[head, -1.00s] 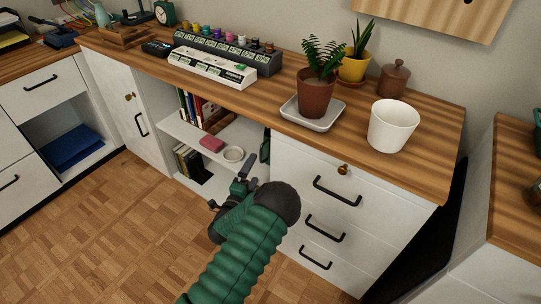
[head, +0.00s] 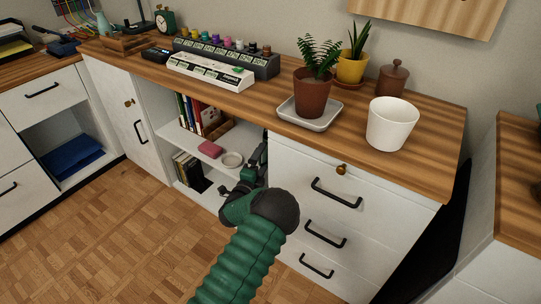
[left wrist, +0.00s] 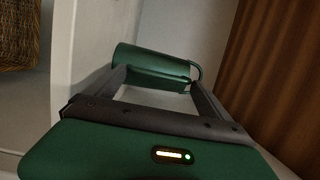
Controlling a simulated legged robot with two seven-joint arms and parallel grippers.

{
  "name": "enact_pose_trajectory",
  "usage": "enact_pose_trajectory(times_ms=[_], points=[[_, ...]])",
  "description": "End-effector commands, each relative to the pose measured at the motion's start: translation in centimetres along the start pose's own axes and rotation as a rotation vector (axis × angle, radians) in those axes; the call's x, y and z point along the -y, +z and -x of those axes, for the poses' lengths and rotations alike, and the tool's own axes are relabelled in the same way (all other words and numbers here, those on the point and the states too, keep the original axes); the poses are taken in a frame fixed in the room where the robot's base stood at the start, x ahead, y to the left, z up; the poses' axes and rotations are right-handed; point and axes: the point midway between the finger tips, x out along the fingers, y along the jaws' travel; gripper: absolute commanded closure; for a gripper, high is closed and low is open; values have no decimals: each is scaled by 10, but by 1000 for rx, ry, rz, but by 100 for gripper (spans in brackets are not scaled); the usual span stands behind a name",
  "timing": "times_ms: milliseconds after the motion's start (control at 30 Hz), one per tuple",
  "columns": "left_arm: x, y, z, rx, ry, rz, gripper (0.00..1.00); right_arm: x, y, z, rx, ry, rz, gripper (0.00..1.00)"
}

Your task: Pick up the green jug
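The green jug (left wrist: 150,62) lies ahead of my left gripper (left wrist: 158,80) in the left wrist view, looking turned on its side there, with a thin dark handle at its right. The gripper's two fingers are spread apart, their tips at the jug's near side; I cannot tell whether they touch it. In the head view my left gripper (head: 255,172) reaches into the open shelf beside the drawers. Only a dark green sliver of the jug (head: 265,150) shows there, the rest hidden by the cabinet and gripper. My right gripper is not in view.
The drawer cabinet (head: 317,235) stands close to the right of my left arm. A white pot (head: 392,124) and plants stand on the desk above.

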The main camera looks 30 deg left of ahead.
Motion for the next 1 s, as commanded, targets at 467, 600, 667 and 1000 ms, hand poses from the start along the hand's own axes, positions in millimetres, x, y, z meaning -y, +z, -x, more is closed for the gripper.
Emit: enact_pose_trajectory(times_ms=[467, 600, 667, 1000], points=[[-5, 0, 1, 2, 9, 0, 81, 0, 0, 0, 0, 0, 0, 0], [-4, 0, 1, 2, 11, 0, 81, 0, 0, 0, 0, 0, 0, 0], [-3, 0, 1, 2, 11, 0, 81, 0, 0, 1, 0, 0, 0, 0], [29, 0, 1, 0, 4, 1, 83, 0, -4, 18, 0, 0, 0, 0]])
